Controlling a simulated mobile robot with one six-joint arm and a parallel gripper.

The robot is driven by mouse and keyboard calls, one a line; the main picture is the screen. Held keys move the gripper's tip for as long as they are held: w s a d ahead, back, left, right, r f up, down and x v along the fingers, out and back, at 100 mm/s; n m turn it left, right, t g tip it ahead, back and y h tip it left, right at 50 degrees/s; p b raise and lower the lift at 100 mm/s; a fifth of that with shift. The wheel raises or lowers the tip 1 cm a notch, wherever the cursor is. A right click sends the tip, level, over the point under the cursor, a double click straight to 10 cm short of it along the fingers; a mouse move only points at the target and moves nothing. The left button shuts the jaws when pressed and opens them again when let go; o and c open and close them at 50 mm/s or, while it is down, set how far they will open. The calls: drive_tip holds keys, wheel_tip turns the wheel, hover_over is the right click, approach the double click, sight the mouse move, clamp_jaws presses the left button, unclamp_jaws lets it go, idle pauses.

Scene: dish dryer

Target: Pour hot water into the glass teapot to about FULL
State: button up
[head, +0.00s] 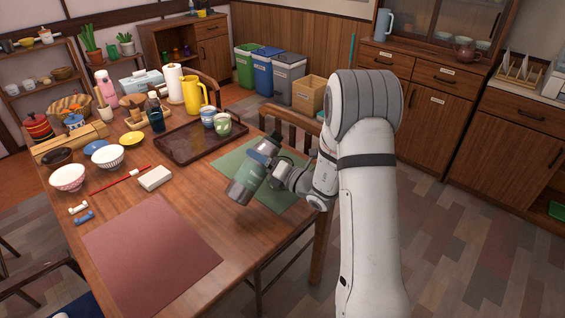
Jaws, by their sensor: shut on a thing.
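My gripper (272,170) is above the green placemat at the right side of the table. I cannot make out a glass teapot for certain. A yellow pitcher (193,96) stands upright near the back of the table. A brown teapot (465,49) stands on the far cabinet, with a light blue jug (385,24) to its left.
The green placemat (232,166) lies under my gripper. Bowls, a red stick (115,182) and a pale block (155,178) lie at left. The red placemat (150,245) is bare.

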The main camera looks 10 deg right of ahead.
drive_tip(key=shift+r+m+t+p, duration=0.35)
drive_tip(key=shift+m+p, duration=0.45)
drive_tip(key=shift+m, duration=0.5)
idle(0.5)
drive_tip(key=shift+f+m+t, duration=0.25)
drive_tip(key=shift+f+m, duration=0.05)
drive_tip(key=shift+m, duration=0.7)
idle(0.6)
drive_tip(key=shift+w+d+r+m+h+p, duration=0.2)
drive_tip(key=shift+d+r+m+p, duration=0.1)
drive_tip(key=shift+m+p, duration=0.3)
drive_tip(key=shift+w+d+r+m+h+p, duration=0.15)
drive_tip(key=shift+w+d+m+p, duration=0.2)
drive_tip(key=shift+p, duration=0.3)
idle(2.7)
drive_tip(key=shift+s+a+m, duration=0.1)
drive_tip(key=shift+s+m, duration=0.05)
drive_tip(key=shift+m, duration=0.1)
idle(0.4)
